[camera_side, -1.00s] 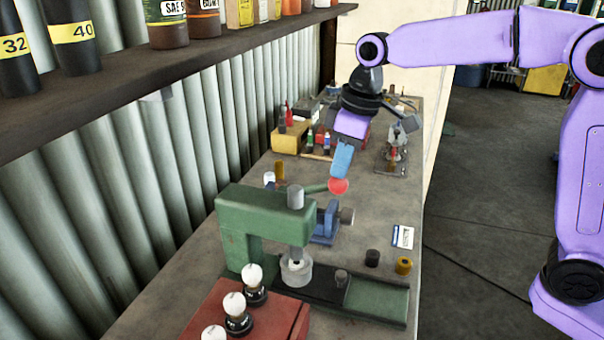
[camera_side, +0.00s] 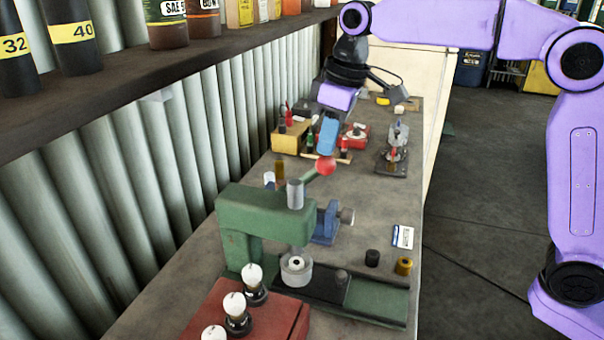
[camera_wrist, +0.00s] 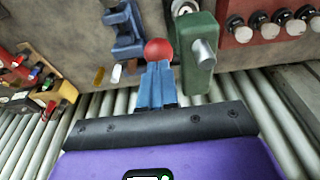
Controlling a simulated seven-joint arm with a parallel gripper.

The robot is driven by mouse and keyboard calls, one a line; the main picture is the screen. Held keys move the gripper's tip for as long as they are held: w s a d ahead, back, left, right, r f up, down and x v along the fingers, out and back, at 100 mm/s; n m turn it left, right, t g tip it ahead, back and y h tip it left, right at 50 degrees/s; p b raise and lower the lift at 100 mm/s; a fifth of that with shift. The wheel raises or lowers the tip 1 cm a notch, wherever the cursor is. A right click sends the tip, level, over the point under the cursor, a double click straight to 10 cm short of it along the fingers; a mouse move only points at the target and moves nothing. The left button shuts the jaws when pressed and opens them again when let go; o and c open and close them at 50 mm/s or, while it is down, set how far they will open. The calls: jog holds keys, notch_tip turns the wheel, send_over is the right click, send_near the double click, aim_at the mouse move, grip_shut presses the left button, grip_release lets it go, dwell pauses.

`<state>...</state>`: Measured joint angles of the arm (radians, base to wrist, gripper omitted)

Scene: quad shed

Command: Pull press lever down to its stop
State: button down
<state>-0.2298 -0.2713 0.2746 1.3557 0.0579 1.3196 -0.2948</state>
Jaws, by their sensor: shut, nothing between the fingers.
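The green arbor press (camera_side: 250,212) stands on the bench, and its lever ends in a red ball knob (camera_side: 326,165). The lever slants upward from the press head, with the knob higher than the head. My gripper (camera_side: 325,152) has its blue fingers shut with nothing between them. The fingertips are right at the knob, above it in the side view; whether they touch it I cannot tell. In the wrist view the knob (camera_wrist: 158,49) shows just beyond the fingertips (camera_wrist: 157,66), with the green press head (camera_wrist: 198,50) to the right.
A red block with white-topped knobs (camera_side: 245,312) stands in front of the press. A blue vise (camera_side: 326,226) is behind it. Small bottles, a yellow box (camera_side: 290,138) and a clamp fixture (camera_side: 393,152) stand farther back. A shelf (camera_side: 150,70) overhangs at left.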

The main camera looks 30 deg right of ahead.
jog(key=shift+r, duration=3)
jog(key=s+d+f+n, duration=0.1)
jog(key=s+d+f, duration=0.5)
jog(key=s, duration=0.4)
jog(key=s+d+f+n+g, duration=0.1)
jog(key=s+d+f, duration=0.5)
jog(key=s, duration=0.5)
jog(key=s+d+f+n+h, duration=0.1)
jog(key=s+d+f, duration=0.5)
jog(key=s, duration=0.5)
jog(key=shift+s+d+f+n, duration=0.15)
jog(key=shift+d+f+n, duration=0.15)
jog(key=shift+f, duration=0.65)
